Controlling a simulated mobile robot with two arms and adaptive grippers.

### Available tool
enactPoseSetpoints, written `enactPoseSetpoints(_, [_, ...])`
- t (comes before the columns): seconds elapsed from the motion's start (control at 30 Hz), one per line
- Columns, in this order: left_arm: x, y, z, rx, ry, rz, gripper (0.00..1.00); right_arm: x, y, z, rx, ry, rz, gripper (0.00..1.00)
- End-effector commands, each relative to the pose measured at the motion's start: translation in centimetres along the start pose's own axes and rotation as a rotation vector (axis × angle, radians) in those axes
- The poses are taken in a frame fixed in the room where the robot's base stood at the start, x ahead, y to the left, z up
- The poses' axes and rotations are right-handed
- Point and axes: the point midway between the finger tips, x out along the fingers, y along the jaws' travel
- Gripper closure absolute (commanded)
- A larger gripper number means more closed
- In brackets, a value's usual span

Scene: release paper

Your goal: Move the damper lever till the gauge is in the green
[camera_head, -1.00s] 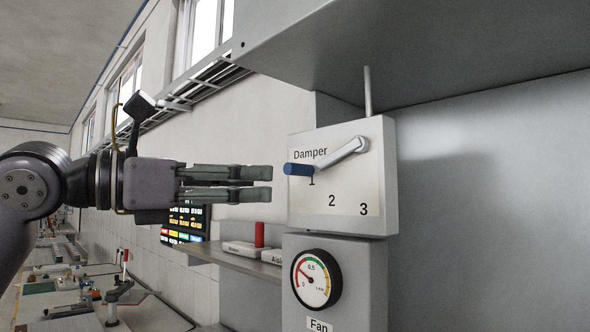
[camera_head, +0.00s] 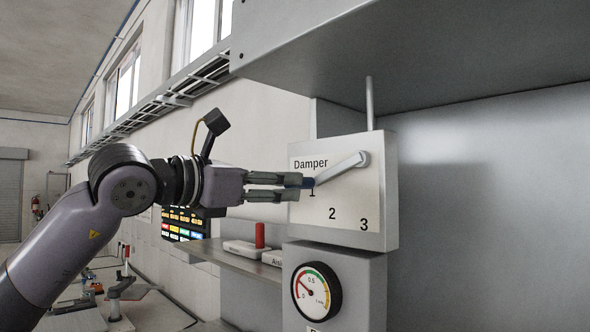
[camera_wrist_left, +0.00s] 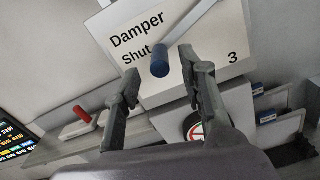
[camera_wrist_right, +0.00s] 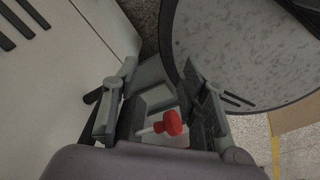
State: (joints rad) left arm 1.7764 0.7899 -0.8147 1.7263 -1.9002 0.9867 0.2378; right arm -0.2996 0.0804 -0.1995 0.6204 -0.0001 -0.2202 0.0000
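The damper lever is a grey arm (camera_head: 342,168) with a blue knob (camera_head: 308,182), on a white box marked Damper, Shut, 2 and 3. It points left and slightly down, towards the Shut side. My left gripper (camera_head: 292,188) is open at the knob. In the left wrist view the knob (camera_wrist_left: 160,62) shows between the fingertips (camera_wrist_left: 158,64), with gaps on both sides. The gauge (camera_head: 316,291) below has its needle pointing up-left, by the red part of the arc. My right gripper (camera_wrist_right: 155,82) is open, away from the damper.
A shelf (camera_head: 235,261) with a red upright handle (camera_head: 260,235) lies left of the gauge, with a lit display (camera_head: 184,224) beside it. A grey hood (camera_head: 400,50) overhangs the damper box. A red knob (camera_wrist_right: 172,122) shows beyond the right fingers.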

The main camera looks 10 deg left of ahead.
Motion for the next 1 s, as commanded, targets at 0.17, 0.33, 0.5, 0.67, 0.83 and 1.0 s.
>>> enactPoseSetpoints(0.17, [2.9,0.1,0.3,0.0,0.0,-0.001,0.62,-1.6,0.0,-0.1,0.0,0.0,0.0,0.6])
enactPoseSetpoints(0.33, [4.3,0.0,0.1,0.0,-0.001,0.0,0.62,-2.0,0.0,-0.1,0.0,-0.001,0.0,0.6])
enactPoseSetpoints(0.5, [4.5,0.0,0.0,0.0,-0.001,0.001,0.62,-2.1,0.0,-0.1,0.0,-0.001,0.0,0.6])
enactPoseSetpoints(0.67, [4.5,0.0,0.0,0.0,-0.001,0.0,0.63,-2.0,0.0,-0.1,-0.001,-0.001,0.0,0.6])
enactPoseSetpoints(0.83, [4.5,0.0,0.0,0.0,-0.001,0.0,0.74,-2.0,0.0,-0.1,-0.001,-0.001,0.0,0.6])
enactPoseSetpoints(1.0, [4.5,0.0,0.0,0.0,-0.001,0.0,0.85,-2.0,0.0,-0.1,-0.001,-0.001,0.0,0.6])
